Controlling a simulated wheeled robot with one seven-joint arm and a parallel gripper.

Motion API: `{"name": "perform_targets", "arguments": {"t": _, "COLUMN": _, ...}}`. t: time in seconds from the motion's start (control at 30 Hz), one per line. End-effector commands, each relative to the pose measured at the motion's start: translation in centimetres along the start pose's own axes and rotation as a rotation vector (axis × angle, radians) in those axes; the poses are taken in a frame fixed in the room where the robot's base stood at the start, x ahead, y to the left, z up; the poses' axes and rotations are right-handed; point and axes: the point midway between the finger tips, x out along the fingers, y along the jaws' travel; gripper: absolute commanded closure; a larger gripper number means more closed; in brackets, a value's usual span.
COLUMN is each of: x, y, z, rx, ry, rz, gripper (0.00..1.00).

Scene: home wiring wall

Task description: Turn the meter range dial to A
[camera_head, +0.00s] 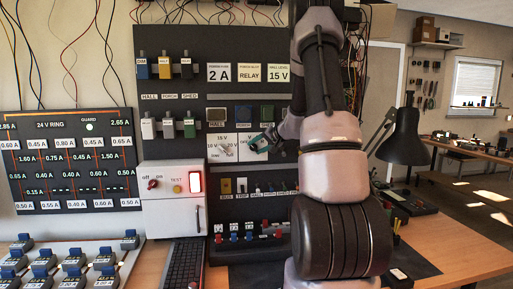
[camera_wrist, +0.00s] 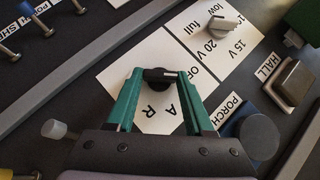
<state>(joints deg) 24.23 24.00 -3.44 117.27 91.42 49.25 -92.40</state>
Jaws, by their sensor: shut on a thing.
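My gripper (camera_wrist: 159,76) has green fingers and is shut on the black meter range dial (camera_wrist: 160,85), one finger on each side of its grip bar. The dial sits on a white card (camera_wrist: 120,68). In the wrist view the card shows the letters A and R below the dial and a partly covered OFF to its right. I cannot tell which letter the dial points to. In the head view my gripper (camera_head: 259,143) is at the white card on the dark panel, and the dial is hidden there.
A grey knob (camera_wrist: 216,26) on a card marked 15 V and 20 V sits beside the dial. A blue PORCH block (camera_wrist: 255,135) and a HALL block (camera_wrist: 292,82) are close to my gripper's right. A white box (camera_head: 170,205) with a lit red switch stands left of the panel.

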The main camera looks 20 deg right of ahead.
Motion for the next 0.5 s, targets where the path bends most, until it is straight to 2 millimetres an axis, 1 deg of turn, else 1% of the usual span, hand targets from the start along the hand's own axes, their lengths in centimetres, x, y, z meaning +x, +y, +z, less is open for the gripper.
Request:
{"name": "perform_targets", "arguments": {"t": 0.1, "x": -0.02, "y": 0.49, "z": -0.01, "rx": 0.082, "ry": 0.001, "rz": -0.074, "gripper": 1.00}}
{"name": "perform_targets", "arguments": {"t": 0.5, "x": 0.14, "y": 1.05, "z": 0.16, "rx": 0.352, "ry": 0.001, "rz": -0.344, "gripper": 1.00}}
